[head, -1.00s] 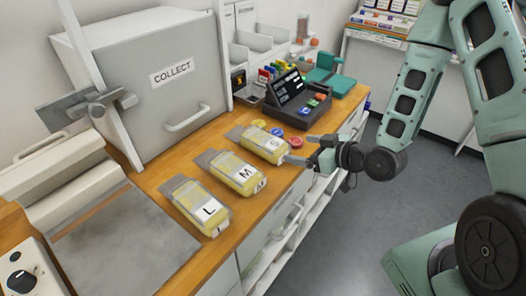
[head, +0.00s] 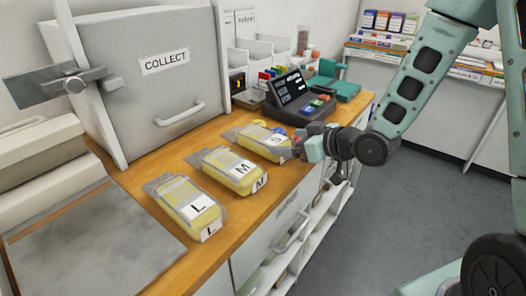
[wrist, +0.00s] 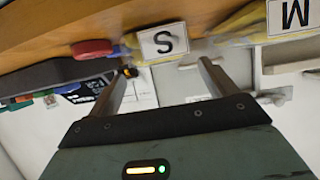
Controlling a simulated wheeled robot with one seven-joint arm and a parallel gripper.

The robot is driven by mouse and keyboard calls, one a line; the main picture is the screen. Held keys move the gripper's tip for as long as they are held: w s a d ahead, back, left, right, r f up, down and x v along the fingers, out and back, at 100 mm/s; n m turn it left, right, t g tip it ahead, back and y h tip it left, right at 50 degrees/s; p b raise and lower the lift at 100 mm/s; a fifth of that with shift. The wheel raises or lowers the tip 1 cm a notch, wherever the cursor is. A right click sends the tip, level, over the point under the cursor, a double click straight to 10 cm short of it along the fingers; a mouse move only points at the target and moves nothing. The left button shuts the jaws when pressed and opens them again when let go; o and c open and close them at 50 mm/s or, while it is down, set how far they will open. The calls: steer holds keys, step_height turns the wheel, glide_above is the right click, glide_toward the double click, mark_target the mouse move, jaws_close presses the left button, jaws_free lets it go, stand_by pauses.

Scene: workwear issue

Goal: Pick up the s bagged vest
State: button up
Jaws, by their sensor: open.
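The S bagged vest (head: 262,139) is a yellow vest in a clear bag with a white S label. It lies flat on the wooden counter, farthest back of three bagged vests. My gripper (head: 299,148) is at its right end, by the counter's front edge. In the wrist view my gripper (wrist: 163,78) is open, its two fingers apart. The S vest (wrist: 165,42) shows just beyond the fingertips, its label between them. I cannot tell whether the fingers touch the bag.
The M vest (head: 230,168) and L vest (head: 184,201) lie nearer on the counter (head: 148,244). A grey COLLECT cabinet (head: 150,95) stands behind. A dark terminal (head: 296,100) stands beyond the S vest, with a red disc (wrist: 92,48) close to the fingers.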

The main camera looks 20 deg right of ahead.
mark_target(280, 142)
steer(key=p+x, duration=0.1)
steer(key=x, duration=0.6)
steer(key=shift+f, duration=0.25)
steer(key=c, duration=0.8)
